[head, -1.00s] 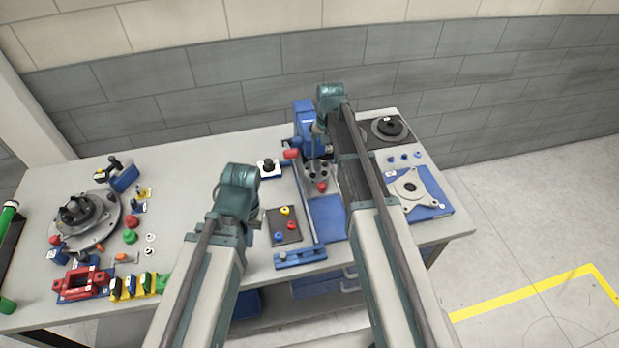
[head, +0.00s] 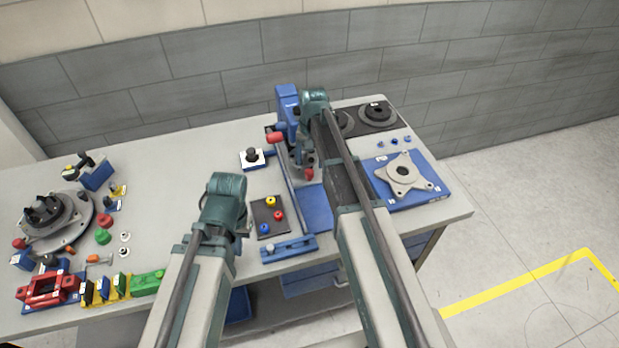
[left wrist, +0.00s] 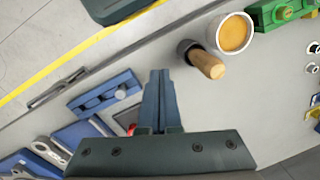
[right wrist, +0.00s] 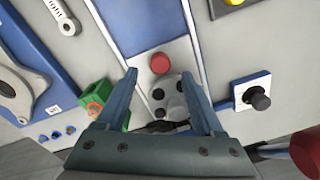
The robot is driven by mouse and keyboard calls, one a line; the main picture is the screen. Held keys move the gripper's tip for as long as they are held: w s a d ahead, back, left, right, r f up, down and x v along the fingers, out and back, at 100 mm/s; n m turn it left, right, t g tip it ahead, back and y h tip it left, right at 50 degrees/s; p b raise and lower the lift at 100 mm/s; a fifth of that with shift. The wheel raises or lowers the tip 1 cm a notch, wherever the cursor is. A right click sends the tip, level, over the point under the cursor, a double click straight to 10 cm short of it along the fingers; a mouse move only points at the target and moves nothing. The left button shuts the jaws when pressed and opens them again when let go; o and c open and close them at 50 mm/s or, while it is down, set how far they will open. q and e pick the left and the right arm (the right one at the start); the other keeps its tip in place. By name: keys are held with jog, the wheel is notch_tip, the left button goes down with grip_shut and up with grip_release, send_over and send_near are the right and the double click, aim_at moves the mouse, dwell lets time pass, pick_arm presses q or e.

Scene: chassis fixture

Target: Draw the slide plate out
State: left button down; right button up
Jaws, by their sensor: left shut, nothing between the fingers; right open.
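The slide plate is a pale plate (right wrist: 148,45) with a red knob (right wrist: 160,63), lying in a blue track in the right wrist view. The knob also shows in the head view (head: 309,174), in front of the blue press (head: 288,105). A grey block with dark holes (right wrist: 181,98) sits behind the knob. My right gripper (right wrist: 159,72) is open, with its fingers apart on either side of the knob and block; I cannot tell whether they touch anything. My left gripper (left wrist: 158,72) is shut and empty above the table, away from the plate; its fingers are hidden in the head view.
A blue bar (head: 288,248) stands at the track's front end. A dark tray (head: 268,216) with coloured knobs is left of the track. A blue plate with a grey bracket (head: 404,174) is at the right. A white cup (left wrist: 232,33) and wooden-handled tool (left wrist: 207,64) are near my left gripper.

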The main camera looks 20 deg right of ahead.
aim_at(309, 171)
pick_arm(q)
notch_tip(309, 171, down, 5)
jog(key=b, duration=0.3)
jog(key=shift+r+b, duration=0.15)
jog(key=shift+b, duration=0.15)
pick_arm(e)
notch_tip(309, 171, down, 5)
jog(key=shift+r, duration=0.1)
jog(key=shift+r, duration=0.1)
grip_shut()
dwell(0.6)
